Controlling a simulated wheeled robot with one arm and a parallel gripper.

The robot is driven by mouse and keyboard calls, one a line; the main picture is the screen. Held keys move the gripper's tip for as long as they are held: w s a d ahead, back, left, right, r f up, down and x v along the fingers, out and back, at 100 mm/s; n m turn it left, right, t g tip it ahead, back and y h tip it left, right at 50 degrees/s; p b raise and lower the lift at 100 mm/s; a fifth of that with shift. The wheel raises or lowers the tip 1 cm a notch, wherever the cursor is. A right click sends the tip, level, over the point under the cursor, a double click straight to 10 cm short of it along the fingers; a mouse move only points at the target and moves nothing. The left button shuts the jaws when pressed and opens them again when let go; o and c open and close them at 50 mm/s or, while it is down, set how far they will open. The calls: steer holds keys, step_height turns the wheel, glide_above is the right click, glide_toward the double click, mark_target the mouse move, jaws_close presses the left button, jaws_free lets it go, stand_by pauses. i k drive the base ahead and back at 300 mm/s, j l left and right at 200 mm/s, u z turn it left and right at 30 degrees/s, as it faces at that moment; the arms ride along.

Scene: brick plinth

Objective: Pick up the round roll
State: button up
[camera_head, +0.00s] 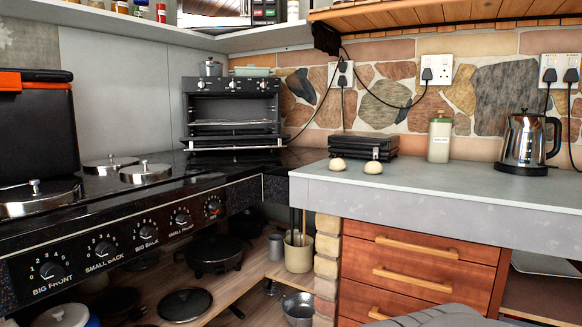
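Two small, pale round rolls sit near the front left edge of the grey counter (465,188). The left roll (337,164) and the right roll (373,167) stand a little apart and look much alike. Both are in front of a black flat appliance (364,146). My gripper is not in view. A grey rounded part at the bottom edge, right of centre, looks like part of my arm, well below the counter top.
A pale lidded jar (439,138) and a steel kettle (524,142) stand farther right on the counter. A black mini oven (232,112) is at the back left, beyond the stove (110,230). Wooden drawers (418,272) are below the counter. The counter's front middle is clear.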

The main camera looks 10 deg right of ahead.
mark_target(337, 165)
steer(key=l+u, duration=0.35)
steer(key=l, duration=0.5)
steer(key=l+u, duration=0.35)
steer(key=l, duration=0.5)
